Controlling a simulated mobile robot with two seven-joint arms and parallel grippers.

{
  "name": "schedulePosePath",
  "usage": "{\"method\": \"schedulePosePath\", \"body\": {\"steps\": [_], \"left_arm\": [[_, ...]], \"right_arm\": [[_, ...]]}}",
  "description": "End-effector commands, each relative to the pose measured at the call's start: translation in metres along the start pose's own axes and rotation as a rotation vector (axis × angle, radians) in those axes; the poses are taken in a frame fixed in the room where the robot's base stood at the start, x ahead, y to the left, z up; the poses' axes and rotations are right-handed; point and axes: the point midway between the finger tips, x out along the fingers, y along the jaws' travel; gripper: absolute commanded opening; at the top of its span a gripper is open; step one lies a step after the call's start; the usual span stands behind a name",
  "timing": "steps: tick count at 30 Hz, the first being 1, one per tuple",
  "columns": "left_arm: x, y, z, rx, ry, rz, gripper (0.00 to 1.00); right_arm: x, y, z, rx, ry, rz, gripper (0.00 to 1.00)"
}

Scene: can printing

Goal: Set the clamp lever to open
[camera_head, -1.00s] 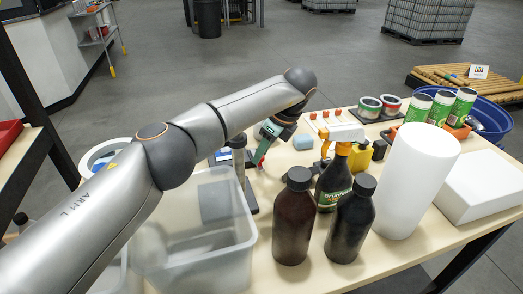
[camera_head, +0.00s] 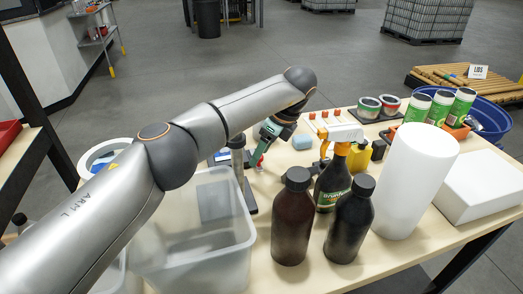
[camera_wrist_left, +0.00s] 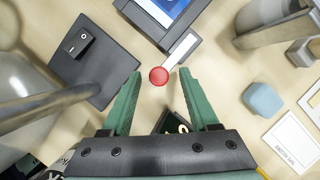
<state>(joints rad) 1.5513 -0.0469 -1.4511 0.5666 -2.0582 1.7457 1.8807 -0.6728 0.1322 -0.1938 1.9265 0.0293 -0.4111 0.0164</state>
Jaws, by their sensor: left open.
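The clamp lever is a pale flat bar (camera_wrist_left: 181,49) with a round red knob (camera_wrist_left: 158,76) on its end, in the left wrist view. It comes out from a dark clamp block beside a blue-screened device (camera_wrist_left: 172,8). My left gripper (camera_wrist_left: 160,74) is open, with its two green fingers on either side of the red knob and a gap on both sides. In the head view my left gripper (camera_head: 258,157) hangs over the table near the red knob (camera_head: 260,161). Whether the fingers are level with the knob is unclear. My right gripper is out of view.
A dark base with a switch (camera_wrist_left: 82,43) and a metal post stands to the left in the wrist view. A blue block (camera_wrist_left: 263,100) lies to the right. A clear bin (camera_head: 190,262), dark bottles (camera_head: 292,225) and a spray bottle (camera_head: 333,184) stand in front.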

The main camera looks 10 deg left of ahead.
Motion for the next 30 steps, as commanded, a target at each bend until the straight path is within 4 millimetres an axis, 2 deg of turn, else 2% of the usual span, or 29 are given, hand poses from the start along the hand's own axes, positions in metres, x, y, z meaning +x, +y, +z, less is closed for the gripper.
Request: {"method": "schedulePosePath", "body": {"steps": [5, 8, 11, 18, 24, 30], "left_arm": [[-0.002, 0.0, -0.001, 0.001, 0.001, 0.0, 0.61], [-0.012, 0.0, -0.001, 0.001, 0.0, -0.001, 0.61], [-0.03, -0.001, -0.001, 0.0, -0.001, -0.003, 0.61], [-0.088, 0.0, 0.0, -0.001, -0.001, -0.001, 0.61], [-0.116, 0.0, 0.001, 0.0, -0.001, 0.0, 0.61], [-0.125, 0.0, 0.0, 0.0, 0.0, 0.0, 0.61]], "right_arm": [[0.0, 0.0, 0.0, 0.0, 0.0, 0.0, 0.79], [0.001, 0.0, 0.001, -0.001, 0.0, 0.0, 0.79], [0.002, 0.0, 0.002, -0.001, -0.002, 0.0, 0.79], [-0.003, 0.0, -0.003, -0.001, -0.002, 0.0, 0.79], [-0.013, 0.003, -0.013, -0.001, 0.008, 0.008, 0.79], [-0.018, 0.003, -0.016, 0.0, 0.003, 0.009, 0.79]]}}
